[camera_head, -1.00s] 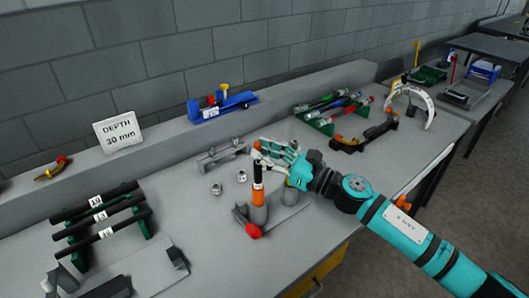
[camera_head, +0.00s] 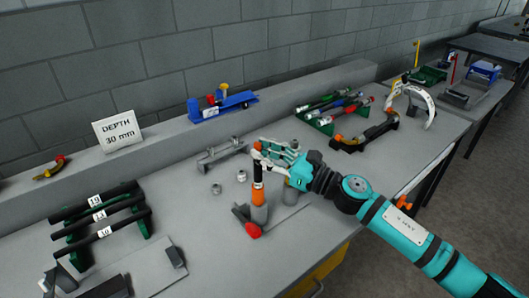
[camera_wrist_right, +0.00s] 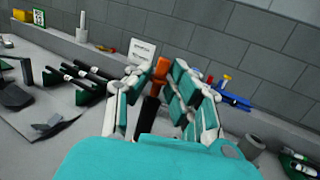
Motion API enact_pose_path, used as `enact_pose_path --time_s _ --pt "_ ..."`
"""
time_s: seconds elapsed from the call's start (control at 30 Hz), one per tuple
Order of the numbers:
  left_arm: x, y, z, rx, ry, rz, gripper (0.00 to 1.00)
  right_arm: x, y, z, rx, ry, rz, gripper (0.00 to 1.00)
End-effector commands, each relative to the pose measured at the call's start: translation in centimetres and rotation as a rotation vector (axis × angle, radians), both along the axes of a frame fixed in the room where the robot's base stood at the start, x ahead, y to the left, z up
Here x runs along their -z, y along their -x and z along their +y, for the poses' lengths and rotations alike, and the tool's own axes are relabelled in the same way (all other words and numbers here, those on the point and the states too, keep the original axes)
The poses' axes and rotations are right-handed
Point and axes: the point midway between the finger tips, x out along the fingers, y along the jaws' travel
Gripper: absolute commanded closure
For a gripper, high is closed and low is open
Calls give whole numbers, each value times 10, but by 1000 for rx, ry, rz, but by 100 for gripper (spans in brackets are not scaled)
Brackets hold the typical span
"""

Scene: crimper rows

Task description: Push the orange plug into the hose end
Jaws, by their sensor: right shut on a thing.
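The orange plug (camera_wrist_right: 160,70) shows between the fingers of my right gripper in the right wrist view. In the head view only a small orange tip (camera_head: 257,145) of it shows. My right gripper (camera_head: 266,152) is shut on the plug, at the top of an upright black hose (camera_head: 258,174). In the right wrist view the hose (camera_wrist_right: 149,108) is just below the plug. I cannot tell how deep the plug sits in the hose end. The hose stands in an orange and grey holder (camera_head: 259,212). My left gripper is not in view.
A red-knobbed grey fixture (camera_head: 252,231) is at the holder's foot. Loose metal fittings (camera_head: 216,189) lie left of it. A rack of black hoses (camera_head: 103,222) stands at left, a "DEPTH 30 mm" sign (camera_head: 117,131) behind. A blue tool (camera_head: 224,105) sits on the ledge.

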Motion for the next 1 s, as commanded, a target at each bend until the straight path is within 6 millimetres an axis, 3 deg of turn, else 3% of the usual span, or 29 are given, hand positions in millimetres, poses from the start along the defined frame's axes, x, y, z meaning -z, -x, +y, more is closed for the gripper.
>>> enact_pose_path --time_s 0.57,0.6,0.77,1.0 --pt "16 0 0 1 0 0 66 17 0 0 0 -1 1 92" --pt "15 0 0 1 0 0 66 15 0 0 0 0 1 77" --pt "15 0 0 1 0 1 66 16 0 0 0 1 3 56" --pt "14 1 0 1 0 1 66 15 0 0 0 0 1 54"
